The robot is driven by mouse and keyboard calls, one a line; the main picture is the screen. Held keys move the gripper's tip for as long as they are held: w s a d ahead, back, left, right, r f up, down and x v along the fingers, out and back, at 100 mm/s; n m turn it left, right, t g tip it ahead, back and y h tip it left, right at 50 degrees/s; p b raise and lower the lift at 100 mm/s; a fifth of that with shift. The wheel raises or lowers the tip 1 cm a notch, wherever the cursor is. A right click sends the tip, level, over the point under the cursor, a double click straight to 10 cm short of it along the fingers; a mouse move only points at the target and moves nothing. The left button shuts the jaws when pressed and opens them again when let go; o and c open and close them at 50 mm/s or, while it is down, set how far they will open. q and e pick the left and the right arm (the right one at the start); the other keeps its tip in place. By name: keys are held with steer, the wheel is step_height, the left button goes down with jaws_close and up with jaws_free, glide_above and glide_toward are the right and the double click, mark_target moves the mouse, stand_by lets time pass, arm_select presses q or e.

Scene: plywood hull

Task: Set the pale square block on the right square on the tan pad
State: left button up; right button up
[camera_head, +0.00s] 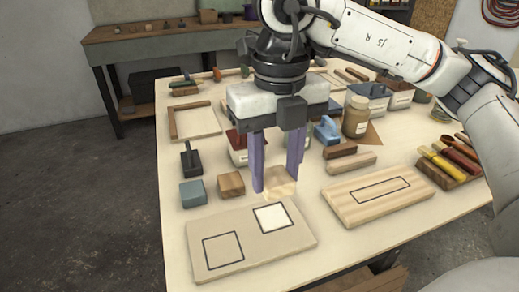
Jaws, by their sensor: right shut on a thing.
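My right gripper (276,184) comes down from above with its two purple fingers pointing down over the table, just behind the tan pad. The pale square block (281,184) shows between its fingertips, and the fingers are shut on it. The tan pad (257,252) lies flat at the front left of the table and bears two dark outlined squares. The right square (272,217) looks white inside and lies in front of the fingertips. The left square (222,250) is tan inside. From this angle I cannot tell the block's exact height. My left gripper is out of view.
A brown wooden block (231,184) and a blue-grey block (193,193) stand behind the pad on the left. A striped board (400,205) with a dark outlined rectangle lies to the right. Jars, tools and boxes crowd the table's back. A workbench (165,36) stands behind.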

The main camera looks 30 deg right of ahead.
steer(key=shift+w+m, duration=0.15)
steer(key=shift+m, duration=0.25)
steer(key=shift+f+b, duration=0.5)
steer(key=shift+f, duration=0.05)
step_height(320, 180, down, 2)
steer(key=shift+b, duration=0.7)
steer(key=shift+f+b, duration=0.5)
steer(key=shift+f, duration=0.15)
step_height(320, 180, down, 2)
steer(key=shift+f+b, duration=0.1)
steer(key=shift+b, duration=0.75)
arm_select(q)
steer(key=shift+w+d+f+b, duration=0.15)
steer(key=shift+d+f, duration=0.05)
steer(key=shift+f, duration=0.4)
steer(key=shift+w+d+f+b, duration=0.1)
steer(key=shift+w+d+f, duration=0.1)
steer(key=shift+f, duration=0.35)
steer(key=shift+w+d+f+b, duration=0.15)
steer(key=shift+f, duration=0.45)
arm_select(e)
steer(key=shift+f, duration=0.45)
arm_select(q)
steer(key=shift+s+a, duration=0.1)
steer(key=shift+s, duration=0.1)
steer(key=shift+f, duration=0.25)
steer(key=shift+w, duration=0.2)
